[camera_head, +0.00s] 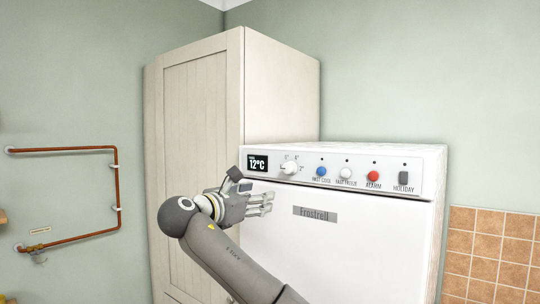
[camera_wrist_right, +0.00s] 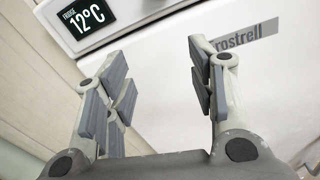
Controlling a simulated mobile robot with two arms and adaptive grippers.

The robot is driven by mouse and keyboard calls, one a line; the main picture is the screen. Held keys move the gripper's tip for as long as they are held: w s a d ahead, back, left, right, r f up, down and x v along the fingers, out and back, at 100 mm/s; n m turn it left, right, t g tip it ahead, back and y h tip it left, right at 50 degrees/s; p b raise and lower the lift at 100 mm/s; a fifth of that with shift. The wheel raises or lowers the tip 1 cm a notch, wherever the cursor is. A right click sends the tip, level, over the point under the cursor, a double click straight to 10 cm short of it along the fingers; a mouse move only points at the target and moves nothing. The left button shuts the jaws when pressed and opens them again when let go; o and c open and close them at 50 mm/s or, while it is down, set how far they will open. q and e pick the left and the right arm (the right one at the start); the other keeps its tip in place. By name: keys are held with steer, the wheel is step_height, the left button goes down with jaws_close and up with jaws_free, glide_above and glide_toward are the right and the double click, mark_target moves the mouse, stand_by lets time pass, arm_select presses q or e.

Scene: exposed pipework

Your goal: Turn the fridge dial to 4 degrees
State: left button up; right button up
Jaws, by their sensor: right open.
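The fridge dial (camera_head: 289,168) is a white round knob on the control strip at the top of the white fridge (camera_head: 340,240). The display (camera_head: 258,163) left of it reads 12°C, and it also shows in the wrist view (camera_wrist_right: 86,16). My right gripper (camera_head: 266,203) is in front of the fridge door, below and slightly left of the dial, apart from it. In the wrist view its two fingers (camera_wrist_right: 157,58) are spread wide with nothing between them. The dial is not seen in the wrist view. My left gripper is not in view.
Right of the dial are a blue button (camera_head: 321,171), a white button (camera_head: 345,173), a red button (camera_head: 373,176) and a dark holiday switch (camera_head: 404,178). A tall wooden cabinet (camera_head: 200,110) stands left of the fridge. Copper pipes (camera_head: 117,185) run along the left wall.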

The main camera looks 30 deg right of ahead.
glide_toward(286, 169)
steer(key=a, duration=0.2)
steer(key=g, duration=0.1)
steer(key=shift+m+h, duration=0.3)
steer(key=shift+h, duration=0.1)
steer(key=p+x, duration=0.6)
steer(key=x, duration=0.4)
steer(key=shift+s+d, duration=0.1)
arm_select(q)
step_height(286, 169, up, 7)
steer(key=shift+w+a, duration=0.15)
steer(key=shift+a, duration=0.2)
arm_select(e)
steer(key=shift+w+d+f, duration=0.15)
steer(key=shift+w+d, duration=0.1)
steer(key=shift+d, duration=0.25)
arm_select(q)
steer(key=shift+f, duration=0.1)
arm_select(e)
steer(key=c, duration=1)
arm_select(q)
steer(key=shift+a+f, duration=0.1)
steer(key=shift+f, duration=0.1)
